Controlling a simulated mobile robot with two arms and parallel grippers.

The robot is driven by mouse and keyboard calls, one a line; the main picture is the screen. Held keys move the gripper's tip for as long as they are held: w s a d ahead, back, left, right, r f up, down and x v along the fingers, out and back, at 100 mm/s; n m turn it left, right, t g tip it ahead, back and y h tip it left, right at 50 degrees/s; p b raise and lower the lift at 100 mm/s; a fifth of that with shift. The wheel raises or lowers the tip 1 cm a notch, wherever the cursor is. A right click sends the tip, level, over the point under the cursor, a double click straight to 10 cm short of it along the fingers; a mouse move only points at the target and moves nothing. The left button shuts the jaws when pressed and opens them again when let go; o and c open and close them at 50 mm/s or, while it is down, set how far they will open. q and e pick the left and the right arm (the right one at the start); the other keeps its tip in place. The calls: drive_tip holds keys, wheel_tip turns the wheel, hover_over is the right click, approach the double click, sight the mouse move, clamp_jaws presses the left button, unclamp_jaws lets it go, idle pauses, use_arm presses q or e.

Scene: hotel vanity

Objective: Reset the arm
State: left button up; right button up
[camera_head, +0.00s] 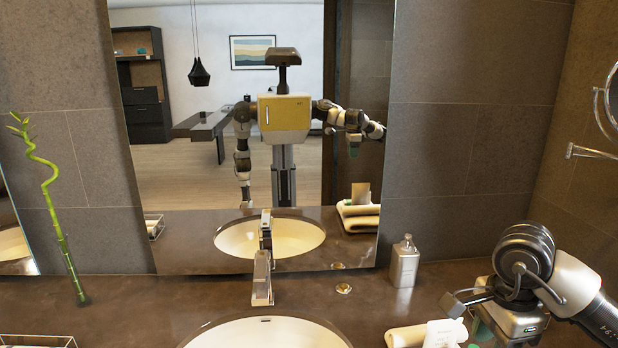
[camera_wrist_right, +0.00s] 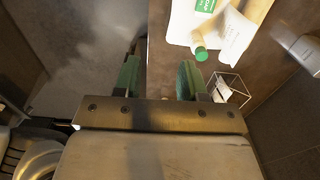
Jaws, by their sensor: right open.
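My right arm comes in from the right in the head view, bent over the counter. Its gripper (camera_head: 490,328) points down at the counter's right front, close to the rolled towel and a white card. In the right wrist view, the gripper's two green-padded fingers (camera_wrist_right: 160,80) stand apart with nothing between them. My left gripper does not show directly; the mirror (camera_head: 200,190) reflects my left arm hanging down, too small to read its jaws.
A rolled towel (camera_head: 405,336) and white card (camera_head: 445,332) lie by my right gripper. A soap bottle (camera_head: 404,262) stands behind them. The basin (camera_head: 265,335) and faucet (camera_head: 262,280) are mid-counter. A bamboo stalk (camera_head: 62,240) stands left. A round mirror (camera_head: 607,100) juts from the right wall.

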drive_tip(key=s+a+r+m+y, duration=0.2)
drive_tip(key=s+a+y, duration=0.1)
drive_tip(key=a+y, duration=0.7)
drive_tip(key=s+a+r+m+y, duration=0.1)
drive_tip(key=s+a+m+y, duration=0.2)
drive_tip(key=a+y, duration=0.7)
drive_tip(key=w+d+r+m+t+h, duration=0.1)
drive_tip(key=w+d+m+t+h, duration=0.15)
drive_tip(key=m+t, duration=0.85)
drive_tip(key=w+d+r+m+t+h, duration=0.15)
drive_tip(key=m+t+h, duration=0.25)
drive_tip(key=m+t, duration=0.7)
drive_tip(key=s+d+f+m+g+h, duration=0.1)
drive_tip(key=d+f+m+g+h, duration=0.25)
drive_tip(key=f+m+h, duration=0.5)
drive_tip(key=s+d+f+m+g+h, duration=0.1)
drive_tip(key=d+f+m+g+h, duration=0.35)
drive_tip(key=m, duration=0.65)
drive_tip(key=s+f+m+g, duration=0.7)
drive_tip(key=s+f+g, duration=0.4)
drive_tip(key=s+f, duration=0.6)
wheel_tip(320, 180, down, 24)
drive_tip(key=s, duration=0.1)
drive_tip(key=s+d+f+g, duration=0.2)
drive_tip(key=s+d+f, duration=0.1)
drive_tip(key=s+f, duration=1.2)
drive_tip(key=shift+s+f+n, duration=0.3)
drive_tip(key=shift+f+n, duration=0.15)
